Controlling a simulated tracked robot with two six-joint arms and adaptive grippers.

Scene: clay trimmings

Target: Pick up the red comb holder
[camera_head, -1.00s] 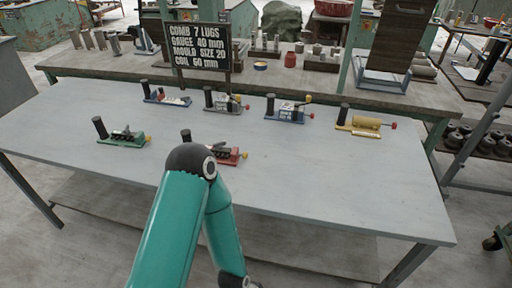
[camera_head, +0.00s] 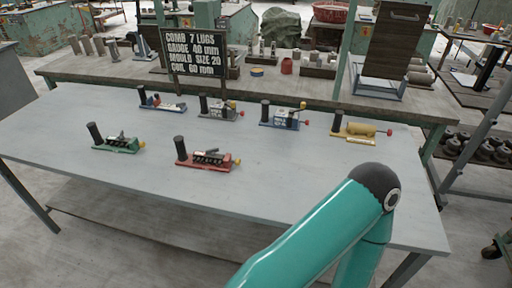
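The red comb holder (camera_head: 213,166) lies on the near part of the grey table, left of centre. It has a red base, a black upright handle at its left end, a dark toothed comb on top and a small knob at its right end. It is in full view and nothing touches it. A teal arm link of mine with a dark joint stands over the table's front right part, well to the right of the holder. Neither of my grippers shows in the head view.
A green holder (camera_head: 117,145) lies left of the red one. Blue (camera_head: 162,104), grey (camera_head: 220,110), another blue (camera_head: 281,119) and yellow (camera_head: 357,132) holders form a row behind. A black sign (camera_head: 195,54) stands at the back. The grey table (camera_head: 280,185) is clear right of the red holder.

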